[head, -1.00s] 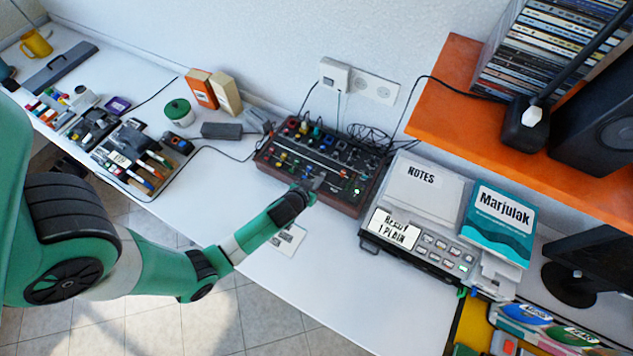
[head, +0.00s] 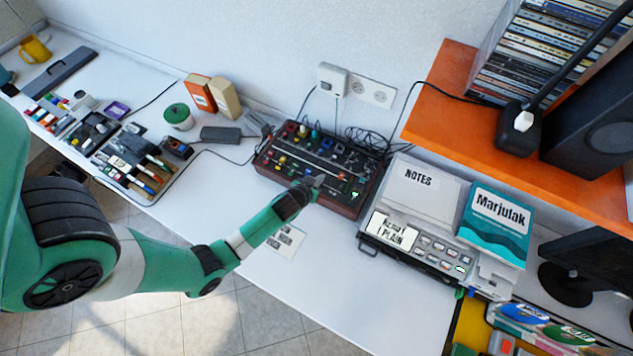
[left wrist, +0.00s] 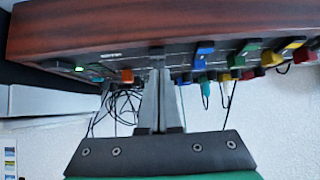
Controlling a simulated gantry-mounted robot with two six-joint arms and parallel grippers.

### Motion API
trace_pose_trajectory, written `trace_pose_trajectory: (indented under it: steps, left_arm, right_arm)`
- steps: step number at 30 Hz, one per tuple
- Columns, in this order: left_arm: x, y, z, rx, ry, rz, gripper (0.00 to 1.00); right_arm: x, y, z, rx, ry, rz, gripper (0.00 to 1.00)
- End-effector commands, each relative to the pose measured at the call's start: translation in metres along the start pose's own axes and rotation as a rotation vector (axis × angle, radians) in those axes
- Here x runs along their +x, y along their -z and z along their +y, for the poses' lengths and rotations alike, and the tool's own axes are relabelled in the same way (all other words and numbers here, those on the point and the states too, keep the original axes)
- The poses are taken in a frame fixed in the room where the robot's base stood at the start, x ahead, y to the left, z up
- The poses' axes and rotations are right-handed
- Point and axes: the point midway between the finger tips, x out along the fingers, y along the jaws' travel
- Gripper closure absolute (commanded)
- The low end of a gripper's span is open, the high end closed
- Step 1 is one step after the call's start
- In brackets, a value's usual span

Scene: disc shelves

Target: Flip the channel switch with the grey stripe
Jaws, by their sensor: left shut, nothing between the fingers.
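The mixer (head: 268,166), a dark panel with wooden sides and many coloured knobs and switches, sits on the white desk against the wall. It also fills the top of the left wrist view (left wrist: 95,36). My left gripper (head: 314,184) is at the mixer's front edge. In the left wrist view its shut, empty fingers (left wrist: 158,72) reach up to the panel, between an orange knob (left wrist: 126,76) and a blue switch (left wrist: 203,54). I cannot make out the grey-striped switch; the fingers cover part of the panel. My right gripper is not in view.
A grey device with a notes box (head: 420,187) and a teal book (head: 497,225) stand right of the mixer. An orange shelf (head: 440,95) overhangs at the right. Cables (head: 370,138) lie behind the mixer. The desk in front (head: 345,280) is mostly clear, with a printed sheet (head: 287,241).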

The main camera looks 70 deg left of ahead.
Motion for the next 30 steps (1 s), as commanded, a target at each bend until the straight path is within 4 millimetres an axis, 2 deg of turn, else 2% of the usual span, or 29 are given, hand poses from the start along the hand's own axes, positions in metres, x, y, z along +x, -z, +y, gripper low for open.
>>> trace_pose_trajectory:
  steps: [7, 11, 16, 17, 24, 30]
  left_arm:
    - [-0.001, 0.002, 0.000, 0.000, 0.000, 0.001, 1.00]
    - [-0.010, 0.015, 0.001, 0.000, -0.001, 0.001, 1.00]
    - [-0.033, 0.044, 0.003, 0.002, -0.005, 0.001, 1.00]
    - [-0.039, 0.041, 0.003, 0.003, -0.005, 0.001, 1.00]
    - [-0.092, 0.052, 0.003, 0.004, -0.006, 0.002, 1.00]
    - [-0.116, 0.056, 0.002, 0.004, -0.004, 0.001, 1.00]
  right_arm:
    - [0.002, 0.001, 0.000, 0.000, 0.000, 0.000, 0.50]
    - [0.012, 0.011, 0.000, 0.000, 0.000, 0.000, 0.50]
    - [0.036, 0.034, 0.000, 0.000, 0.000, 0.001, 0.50]
    - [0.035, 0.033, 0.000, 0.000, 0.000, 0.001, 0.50]
    - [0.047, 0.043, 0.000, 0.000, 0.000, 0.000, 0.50]
    - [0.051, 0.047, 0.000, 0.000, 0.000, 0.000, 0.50]
